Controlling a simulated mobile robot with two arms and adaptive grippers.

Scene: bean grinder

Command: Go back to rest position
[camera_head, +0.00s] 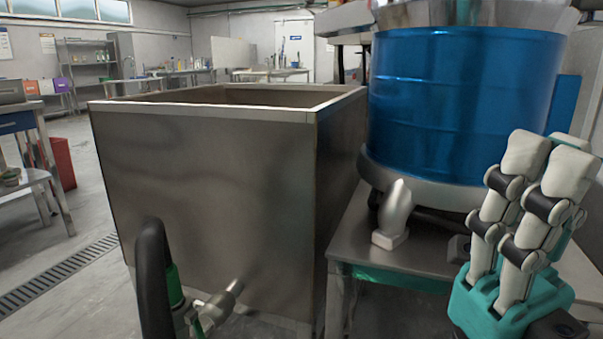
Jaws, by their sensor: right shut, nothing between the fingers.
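My right gripper (548,162) is at the right side of the head view. Its pale, black-jointed fingers point upward from a teal base, close together and with nothing held. It stands in front of the blue drum (462,95) and the metal table and hides part of both. I cannot tell how far it is from them. My left gripper is not in view.
A large open steel tank (215,195) fills the middle. A black hose (152,280) and metal valve (215,305) stand before it. A steel table (345,245) under the drum holds a pale spout-shaped part (395,215). Open floor (60,235) lies left.

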